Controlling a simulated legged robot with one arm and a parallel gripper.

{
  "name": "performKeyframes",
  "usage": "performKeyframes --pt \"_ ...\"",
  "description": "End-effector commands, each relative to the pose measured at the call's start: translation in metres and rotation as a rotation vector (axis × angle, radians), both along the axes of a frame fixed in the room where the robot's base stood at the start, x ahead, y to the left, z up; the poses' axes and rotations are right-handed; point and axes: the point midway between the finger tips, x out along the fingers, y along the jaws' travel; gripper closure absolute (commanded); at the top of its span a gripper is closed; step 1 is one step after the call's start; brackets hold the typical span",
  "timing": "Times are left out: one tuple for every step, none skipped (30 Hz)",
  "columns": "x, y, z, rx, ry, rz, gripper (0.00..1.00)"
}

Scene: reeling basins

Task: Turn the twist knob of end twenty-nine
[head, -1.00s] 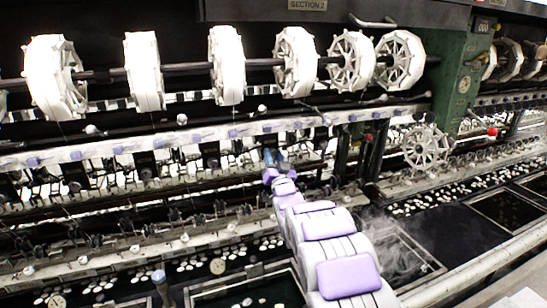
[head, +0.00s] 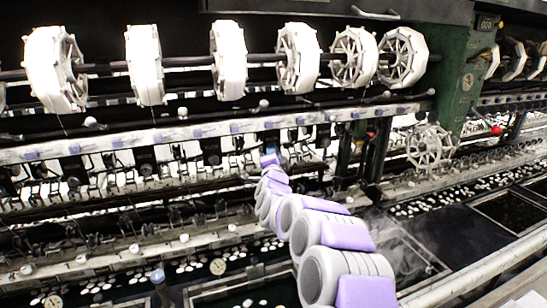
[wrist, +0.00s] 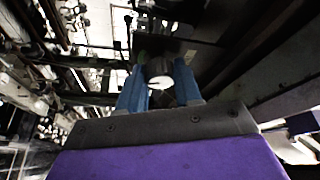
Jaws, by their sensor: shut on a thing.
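In the wrist view a small round knob (wrist: 159,70), white-faced with a dark mark on its rim, sits between the two blue fingers of my gripper (wrist: 160,86). The fingers are shut on it from left and right. In the head view my gripper (head: 269,159) is small at the far end of my arm, at the rail below the reels. The knob cannot be made out there. No end number can be read near it.
A row of white reels (head: 229,60) hangs on a shaft above. A green post (head: 466,75) and a small spoked wheel (head: 428,146) stand to the right. Dark basins with white cocoons (head: 425,203) and a pale front rail (head: 480,270) lie below.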

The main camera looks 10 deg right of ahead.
Motion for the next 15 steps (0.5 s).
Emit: performKeyframes --pt "0.0001 0.0007 -0.0015 0.030 0.007 0.000 0.97" --pt "0.0003 0.0005 -0.0011 0.047 0.010 0.001 0.97" --pt "0.0003 0.0004 -0.0008 0.068 0.013 0.000 0.97" --pt "0.0004 0.0002 -0.0008 0.083 0.015 -0.001 0.96" --pt "0.0005 -0.0003 -0.0007 0.097 0.018 -0.001 0.96" --pt "0.0006 -0.0009 -0.0008 0.113 0.021 -0.002 0.96" --pt "0.0006 -0.0010 -0.0010 0.124 0.024 -0.001 0.96" --pt "0.0007 -0.0008 -0.0013 0.134 0.027 -0.002 0.96" --pt "0.0006 -0.0005 -0.0014 0.145 0.030 -0.001 0.96" --pt "0.0007 -0.0003 -0.0016 0.152 0.032 0.000 0.97" --pt "0.0007 -0.0002 -0.0016 0.158 0.033 0.000 0.96" --pt "0.0008 -0.0001 -0.0018 0.166 0.035 0.000 0.96" --pt "0.0008 -0.0003 -0.0020 0.170 0.036 0.000 0.96" --pt "0.0009 -0.0005 -0.0021 0.173 0.038 0.000 0.96" --pt "0.0009 -0.0007 -0.0024 0.178 0.039 0.000 0.96"
